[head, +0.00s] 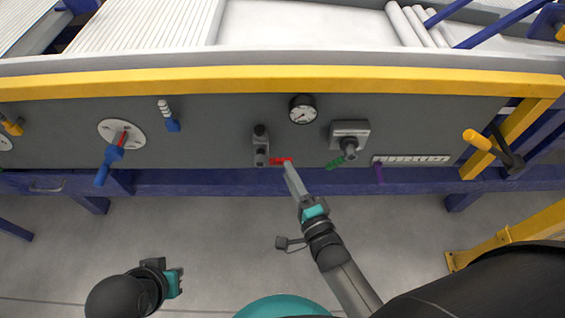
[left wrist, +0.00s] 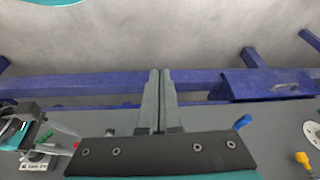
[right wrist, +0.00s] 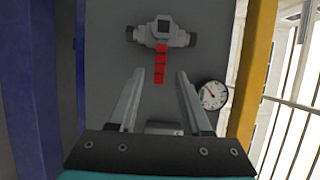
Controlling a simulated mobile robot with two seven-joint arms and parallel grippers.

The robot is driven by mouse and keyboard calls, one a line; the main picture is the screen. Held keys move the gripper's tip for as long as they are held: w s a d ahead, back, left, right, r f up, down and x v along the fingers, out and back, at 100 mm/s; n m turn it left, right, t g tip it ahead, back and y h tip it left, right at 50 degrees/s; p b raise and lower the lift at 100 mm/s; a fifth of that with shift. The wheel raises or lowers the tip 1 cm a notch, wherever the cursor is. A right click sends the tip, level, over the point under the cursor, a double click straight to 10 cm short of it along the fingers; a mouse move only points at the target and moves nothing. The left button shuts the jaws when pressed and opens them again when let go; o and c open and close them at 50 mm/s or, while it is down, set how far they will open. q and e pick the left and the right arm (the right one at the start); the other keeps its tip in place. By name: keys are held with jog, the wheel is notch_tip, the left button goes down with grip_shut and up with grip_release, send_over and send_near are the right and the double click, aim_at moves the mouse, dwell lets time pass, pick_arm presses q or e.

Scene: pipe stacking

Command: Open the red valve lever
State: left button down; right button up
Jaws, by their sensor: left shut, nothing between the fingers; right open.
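The red valve lever (head: 280,161) sticks out to the right from a grey valve (head: 261,147) on the panel. In the right wrist view the lever (right wrist: 160,64) points down from its valve (right wrist: 162,33). My right gripper (head: 288,165) is at the lever in the head view. In its wrist view the open fingers (right wrist: 160,71) stand on either side of the lever's lower end; contact cannot be told. My left gripper (head: 178,281) is low at the left, away from the panel. Its fingers (left wrist: 160,74) are shut and empty in the left wrist view.
A round gauge (head: 303,109) sits above and right of the valve. A yellow rail (head: 200,80) runs above the panel.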

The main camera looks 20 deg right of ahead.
aim_at(282, 159)
pick_arm(q)
jog(key=shift+w+d+r+t+b, duration=0.15)
jog(key=shift+r+t+b, duration=0.2)
jog(key=shift+r, duration=0.5)
jog(key=shift+d+r+t+b, duration=0.15)
jog(key=shift+r+b, duration=0.3)
jog(key=shift+r, duration=0.35)
pick_arm(e)
jog(key=shift+w+a, duration=0.15)
jog(key=shift+w, duration=1.1)
jog(key=shift+w+a, duration=0.15)
jog(key=shift+w, duration=1.1)
grip_shut()
